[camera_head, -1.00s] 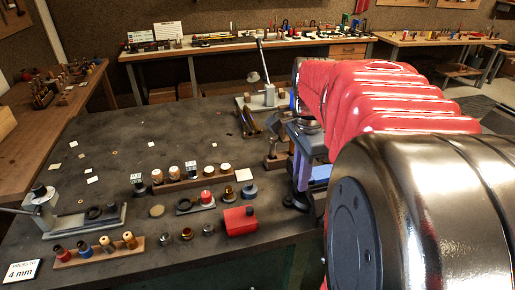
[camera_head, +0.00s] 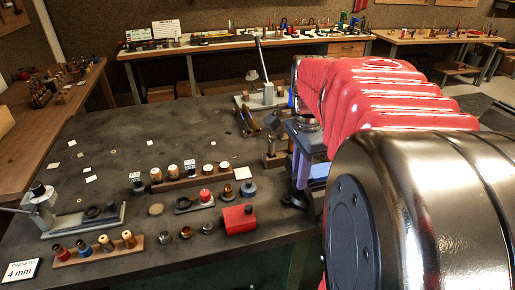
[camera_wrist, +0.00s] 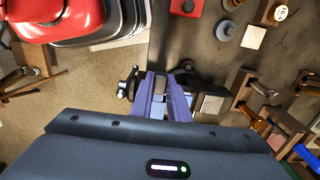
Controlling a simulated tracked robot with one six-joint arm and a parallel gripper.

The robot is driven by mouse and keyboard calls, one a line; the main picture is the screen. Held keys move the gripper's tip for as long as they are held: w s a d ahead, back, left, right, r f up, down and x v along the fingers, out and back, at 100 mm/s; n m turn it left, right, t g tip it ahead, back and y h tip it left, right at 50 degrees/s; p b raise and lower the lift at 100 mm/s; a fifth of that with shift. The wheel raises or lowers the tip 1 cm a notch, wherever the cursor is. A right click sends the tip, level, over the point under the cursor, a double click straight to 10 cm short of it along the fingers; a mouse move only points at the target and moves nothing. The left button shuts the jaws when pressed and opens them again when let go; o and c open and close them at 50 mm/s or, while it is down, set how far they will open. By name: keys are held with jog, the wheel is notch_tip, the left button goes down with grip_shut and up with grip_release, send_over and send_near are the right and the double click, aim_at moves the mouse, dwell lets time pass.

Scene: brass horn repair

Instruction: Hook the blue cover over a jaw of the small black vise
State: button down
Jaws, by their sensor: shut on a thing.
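My gripper (camera_wrist: 163,92) hangs over the front edge of the dark bench, its purple-grey fingers close together around a small piece. In the head view the gripper (camera_head: 306,160) is partly behind my arm, and a light blue patch of the blue cover (camera_head: 320,170) shows beside the fingers. In the wrist view the fingers hide most of the held piece. The small black vise (camera_head: 294,200) is at the bench edge under the gripper; dark parts of the vise (camera_wrist: 187,80) show beside the fingers. I cannot tell whether the cover touches a jaw.
A block with a metal top (camera_wrist: 211,103) stands close right of the fingers in the wrist view.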

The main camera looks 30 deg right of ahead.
jog(key=shift+f, duration=0.15)
jog(key=shift+f, duration=0.35)
jog(key=shift+f, duration=0.35)
jog(key=shift+f, duration=0.7)
dwell(1.0)
jog(key=c, duration=1.6)
grip_release()
jog(key=shift+f, duration=0.1)
notch_tip(320, 180, up, 14)
jog(key=shift+f, duration=0.1)
